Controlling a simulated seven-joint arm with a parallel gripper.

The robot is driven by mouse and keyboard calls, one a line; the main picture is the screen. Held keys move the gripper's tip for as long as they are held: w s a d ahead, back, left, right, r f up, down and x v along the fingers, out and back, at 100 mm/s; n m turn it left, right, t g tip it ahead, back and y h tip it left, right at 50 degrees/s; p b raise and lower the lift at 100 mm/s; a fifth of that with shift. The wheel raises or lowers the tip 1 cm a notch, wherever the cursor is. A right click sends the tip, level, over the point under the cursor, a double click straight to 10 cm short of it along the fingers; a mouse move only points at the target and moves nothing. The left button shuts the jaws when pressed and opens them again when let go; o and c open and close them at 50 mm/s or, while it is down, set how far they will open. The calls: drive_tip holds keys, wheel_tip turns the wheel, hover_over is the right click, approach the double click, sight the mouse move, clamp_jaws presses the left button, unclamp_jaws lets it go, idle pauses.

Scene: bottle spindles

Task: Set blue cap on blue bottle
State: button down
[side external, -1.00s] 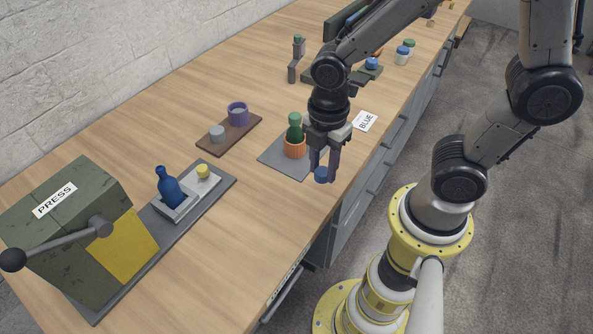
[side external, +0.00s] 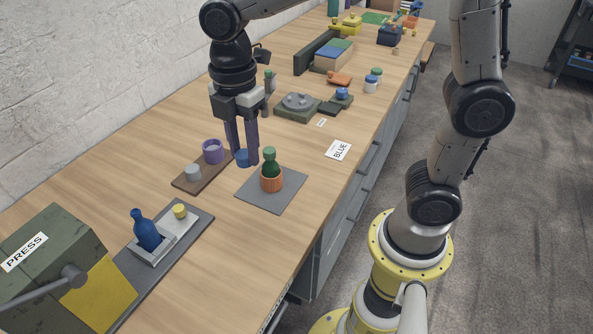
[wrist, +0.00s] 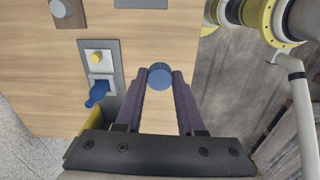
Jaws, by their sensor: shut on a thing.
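My gripper (side external: 243,160) is shut on the blue cap (side external: 242,158) and holds it above the table. The cap also shows between the two fingertips in the wrist view (wrist: 160,76). The blue bottle (side external: 146,231) sits in a grey holder (side external: 157,252) in front of the press, lower left of my gripper, and looks tilted. It also shows left of the fingers in the wrist view (wrist: 97,93). The cap and bottle are well apart.
The green press (side external: 50,262) has a lever. A brown board (side external: 190,184) carries a grey cap and purple ring. A green bottle (side external: 270,165) in an orange pot stands right of my gripper.

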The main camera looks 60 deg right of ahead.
drive_tip(key=w+a+r, duration=0.2)
drive_tip(key=w+a, duration=0.2)
drive_tip(key=w, duration=0.4)
drive_tip(key=n, duration=0.2)
hover_over(135, 210)
wheel_tip(135, 210, down, 6)
drive_tip(key=shift+d+f, duration=0.1)
drive_tip(key=shift+f, duration=1.8)
drive_tip(key=shift+f, duration=0.25)
drive_tip(key=shift+f, duration=0.85)
